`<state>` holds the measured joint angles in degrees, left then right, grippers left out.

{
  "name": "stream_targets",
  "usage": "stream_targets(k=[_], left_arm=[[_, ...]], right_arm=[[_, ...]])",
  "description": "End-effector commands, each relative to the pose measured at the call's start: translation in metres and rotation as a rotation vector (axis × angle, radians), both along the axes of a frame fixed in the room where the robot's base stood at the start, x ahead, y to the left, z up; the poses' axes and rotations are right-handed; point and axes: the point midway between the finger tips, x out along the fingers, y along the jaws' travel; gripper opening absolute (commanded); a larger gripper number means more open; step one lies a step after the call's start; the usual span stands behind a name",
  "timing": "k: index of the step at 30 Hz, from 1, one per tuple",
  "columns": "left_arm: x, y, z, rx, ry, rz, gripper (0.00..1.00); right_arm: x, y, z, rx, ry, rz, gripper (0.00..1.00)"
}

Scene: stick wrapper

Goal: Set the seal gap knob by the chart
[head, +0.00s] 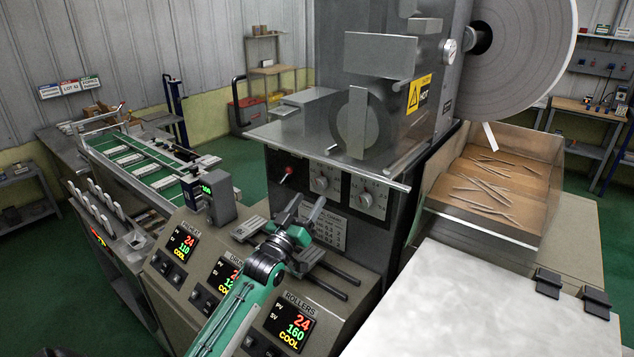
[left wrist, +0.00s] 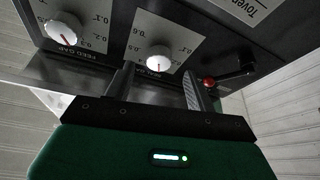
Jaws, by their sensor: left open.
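Two round white knobs sit on white dial plates on the dark machine front. A white printed chart (head: 328,234) is below the knobs, partly hidden by my gripper. My left gripper (head: 304,212) is open, its fingers pointing toward the seal gap knob; contact is unclear.
A red-tipped switch (head: 285,172) is left of the knobs. Temperature displays (head: 290,322) line the sloped panel below. A tray of sticks (head: 495,190) stands at right.

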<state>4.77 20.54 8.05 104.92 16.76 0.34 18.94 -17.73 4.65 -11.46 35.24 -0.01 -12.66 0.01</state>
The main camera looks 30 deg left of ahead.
Motion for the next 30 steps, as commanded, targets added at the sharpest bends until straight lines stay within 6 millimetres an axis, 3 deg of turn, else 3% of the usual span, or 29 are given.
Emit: stream_targets(k=[4, 9, 22, 28, 30], left_arm=[[0.024, 0.001, 0.014, 0.000, -0.001, 0.000, 0.56], [0.041, 0.002, 0.018, 0.000, 0.001, 0.001, 0.56], [0.049, 0.002, 0.019, 0.001, 0.001, 0.000, 0.56], [0.049, 0.002, 0.019, 0.001, 0.001, 0.000, 0.17], [0.049, 0.002, 0.019, 0.001, 0.001, 0.000, 0.11]], right_arm=[[0.019, 0.001, 0.017, 0.002, -0.024, 0.000, 0.36], [0.020, 0.001, 0.024, 0.003, -0.026, 0.000, 0.36], [0.009, 0.001, 0.025, 0.002, -0.013, 0.000, 0.36], [0.010, 0.001, 0.025, 0.002, -0.013, 0.000, 0.36], [0.010, 0.001, 0.025, 0.002, -0.013, 0.000, 0.36]])
